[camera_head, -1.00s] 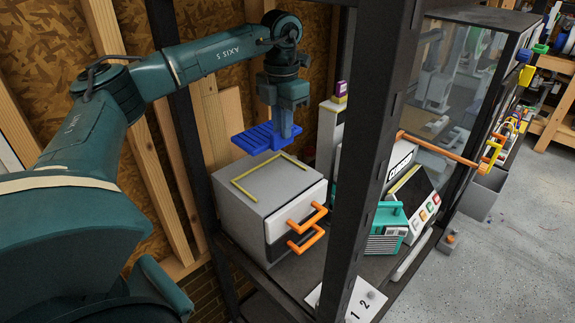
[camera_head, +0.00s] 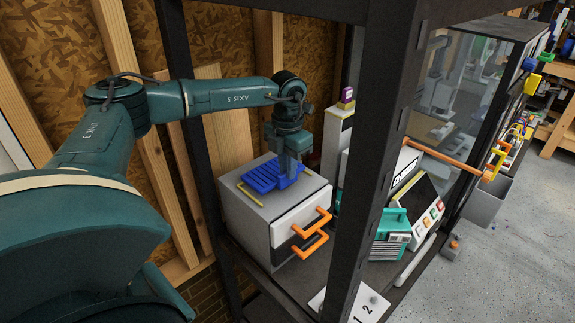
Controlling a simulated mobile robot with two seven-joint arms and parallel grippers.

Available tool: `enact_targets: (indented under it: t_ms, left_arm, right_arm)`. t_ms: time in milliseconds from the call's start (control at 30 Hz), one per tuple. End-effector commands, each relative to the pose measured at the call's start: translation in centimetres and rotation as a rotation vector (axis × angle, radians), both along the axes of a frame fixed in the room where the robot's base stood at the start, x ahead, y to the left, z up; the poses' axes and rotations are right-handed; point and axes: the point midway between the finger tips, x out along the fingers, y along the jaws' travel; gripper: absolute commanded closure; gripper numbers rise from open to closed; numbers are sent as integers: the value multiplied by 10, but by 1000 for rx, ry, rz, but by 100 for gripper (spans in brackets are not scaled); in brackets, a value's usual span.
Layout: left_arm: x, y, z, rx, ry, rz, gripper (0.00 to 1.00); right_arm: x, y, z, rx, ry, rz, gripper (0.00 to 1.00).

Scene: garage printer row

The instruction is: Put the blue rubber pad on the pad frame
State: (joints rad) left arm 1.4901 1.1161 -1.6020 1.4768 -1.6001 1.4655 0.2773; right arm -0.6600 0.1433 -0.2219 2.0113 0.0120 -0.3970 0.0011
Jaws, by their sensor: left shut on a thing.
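The blue rubber pad (camera_head: 264,177) is a ribbed rectangle over the top of the grey-white box. The pad frame (camera_head: 250,194) shows as thin yellow strips on the box top, partly covered by the pad. The pad looks level and very close to the top; I cannot tell whether it touches. My left gripper (camera_head: 288,172) points down, shut on the pad's right end. My right gripper is not in view.
The box (camera_head: 245,215) has orange handles (camera_head: 310,231) at its front right. A black rack post (camera_head: 367,190) stands right of it. A teal unit (camera_head: 390,232) and a sloped button panel (camera_head: 421,208) stand beyond the post.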

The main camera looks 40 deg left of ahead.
Motion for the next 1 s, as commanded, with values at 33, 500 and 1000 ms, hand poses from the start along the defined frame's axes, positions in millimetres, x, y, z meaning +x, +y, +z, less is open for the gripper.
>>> enact_targets:
  t_ms: [33, 500, 1000]
  left_arm:
    - [0, 0, -1, 0, 0, 0, 100]
    - [0, 0, -12, -1, 0, 0, 81]
    - [0, 0, -7, 0, -1, 0, 64]
  right_arm:
    - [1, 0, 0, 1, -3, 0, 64]
    - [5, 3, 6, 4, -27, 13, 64]
    - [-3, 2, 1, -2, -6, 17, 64]
